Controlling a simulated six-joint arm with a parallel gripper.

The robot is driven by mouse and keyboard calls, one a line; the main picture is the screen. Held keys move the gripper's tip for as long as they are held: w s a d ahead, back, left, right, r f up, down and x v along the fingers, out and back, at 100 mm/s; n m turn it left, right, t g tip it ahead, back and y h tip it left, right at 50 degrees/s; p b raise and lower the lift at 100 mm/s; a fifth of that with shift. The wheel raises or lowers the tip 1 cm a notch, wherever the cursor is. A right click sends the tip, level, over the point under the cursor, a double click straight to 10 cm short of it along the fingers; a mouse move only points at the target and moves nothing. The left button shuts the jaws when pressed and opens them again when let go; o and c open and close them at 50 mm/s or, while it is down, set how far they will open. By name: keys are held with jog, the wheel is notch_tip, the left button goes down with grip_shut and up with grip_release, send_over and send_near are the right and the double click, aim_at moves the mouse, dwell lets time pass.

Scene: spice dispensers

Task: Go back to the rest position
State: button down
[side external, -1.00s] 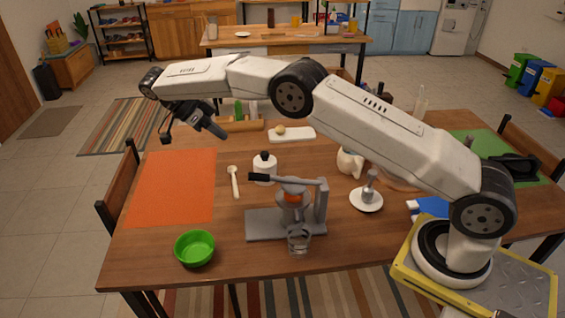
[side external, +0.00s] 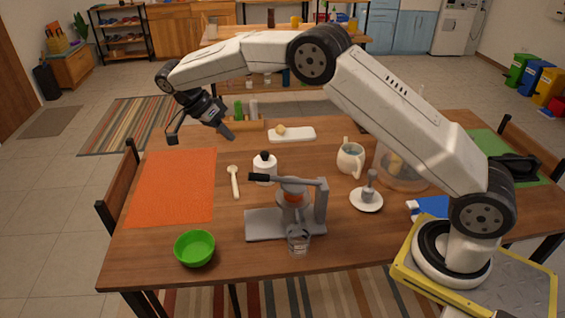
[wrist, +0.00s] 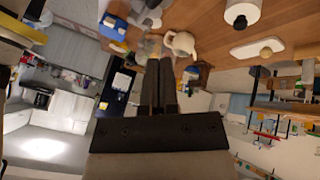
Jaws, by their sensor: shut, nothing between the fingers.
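My gripper (side external: 227,134) is shut and empty. In the side external view it hangs in the air above the far left part of the wooden table (side external: 130,262), just right of the orange mat's far edge, with its fingers tilted down and to the right. In the wrist view the gripper fingers (wrist: 158,90) lie side by side with nothing held between them. The wrist view is tilted and shows the table along the top and the room beyond. My arm arches high over the table from its base at the right.
Below the arm stand a grey juicer press (side external: 285,215), a white bottle (side external: 264,168), a wooden spoon (side external: 235,182), a green bowl (side external: 194,248) and a white jug (side external: 350,158). A white board (side external: 300,135) lies farther back. The orange mat (side external: 175,186) is bare.

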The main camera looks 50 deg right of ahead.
jog(key=s+d+f+n+t+y, duration=0.1)
jog(key=s+f+n+t+y, duration=0.1)
jog(key=s+n, duration=0.8)
jog(key=s+f+n+t+y, duration=0.2)
jog(key=s+n+t, duration=0.3)
jog(key=s+n, duration=0.4)
jog(key=s, duration=0.5)
jog(key=shift+s+d+n+t+y, duration=0.25)
jog(key=shift+d+n+t+y, duration=0.05)
jog(key=shift+d+n, duration=0.1)
jog(key=shift+w, duration=0.15)
notch_tip(320, 180, up, 3)
jog(key=g, duration=0.3)
send_over(258, 173)
jog(key=shift+r, duration=0.2)
jog(key=shift+f, duration=4)
jog(key=shift+f, duration=0.2)
